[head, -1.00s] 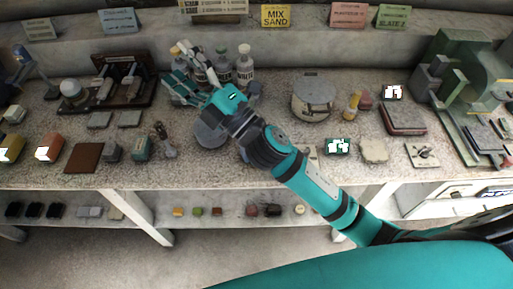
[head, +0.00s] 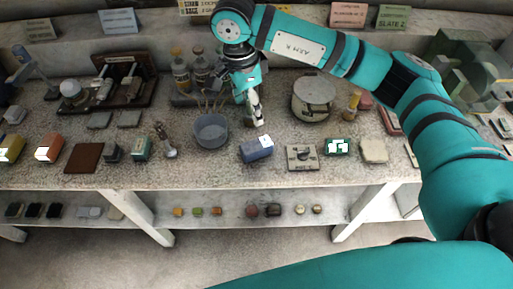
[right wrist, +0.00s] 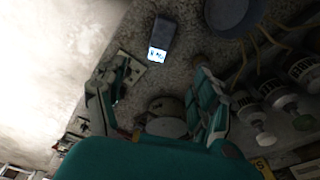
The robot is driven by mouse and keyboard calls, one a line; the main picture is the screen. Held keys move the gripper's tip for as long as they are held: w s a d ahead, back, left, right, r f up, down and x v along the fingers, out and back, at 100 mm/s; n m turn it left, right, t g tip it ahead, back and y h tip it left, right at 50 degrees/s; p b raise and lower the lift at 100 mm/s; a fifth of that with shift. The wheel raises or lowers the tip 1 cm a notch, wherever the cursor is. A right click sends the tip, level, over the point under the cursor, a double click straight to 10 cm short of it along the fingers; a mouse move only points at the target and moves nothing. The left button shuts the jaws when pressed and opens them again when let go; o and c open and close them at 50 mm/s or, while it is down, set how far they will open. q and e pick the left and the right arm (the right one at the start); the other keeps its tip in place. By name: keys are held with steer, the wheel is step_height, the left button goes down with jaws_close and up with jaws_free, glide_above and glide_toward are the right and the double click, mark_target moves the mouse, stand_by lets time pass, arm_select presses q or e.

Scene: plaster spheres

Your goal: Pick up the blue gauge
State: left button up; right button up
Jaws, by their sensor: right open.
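The blue gauge (head: 256,149) is a small blue-grey block with a pale label on top, lying on the speckled bench near its front edge. In the right wrist view the gauge (right wrist: 161,38) shows at the top, with its bright label toward my fingers. My right gripper (head: 254,105) points down just behind the gauge and looks a little above the bench, apart from it. In the right wrist view my right gripper (right wrist: 152,92) has its fingers spread wide with nothing between them. My left gripper does not show.
A grey-blue bowl (head: 211,130) stands left of the gauge, with thin sticks behind it. A square plate with a knob (head: 302,157) lies to the right. A round lidded pot (head: 313,97) and bottles (head: 181,72) stand behind. Bare bench lies between bowl and gauge.

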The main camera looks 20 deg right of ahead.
steer(key=p, duration=0.4)
glide_toward(256, 144)
steer(key=f, duration=0.2)
steer(key=d+f, duration=0.1)
steer(key=f, duration=0.2)
steer(key=shift+f, duration=0.5)
step_height(256, 144, down, 4)
steer(key=shift+d+r+p, duration=0.1)
steer(key=shift+r+p, duration=0.05)
steer(key=shift+p, duration=0.95)
steer(key=shift+f, duration=0.45)
steer(key=shift+f+b, duration=0.25)
steer(key=shift+b, duration=0.2)
jaws_close()
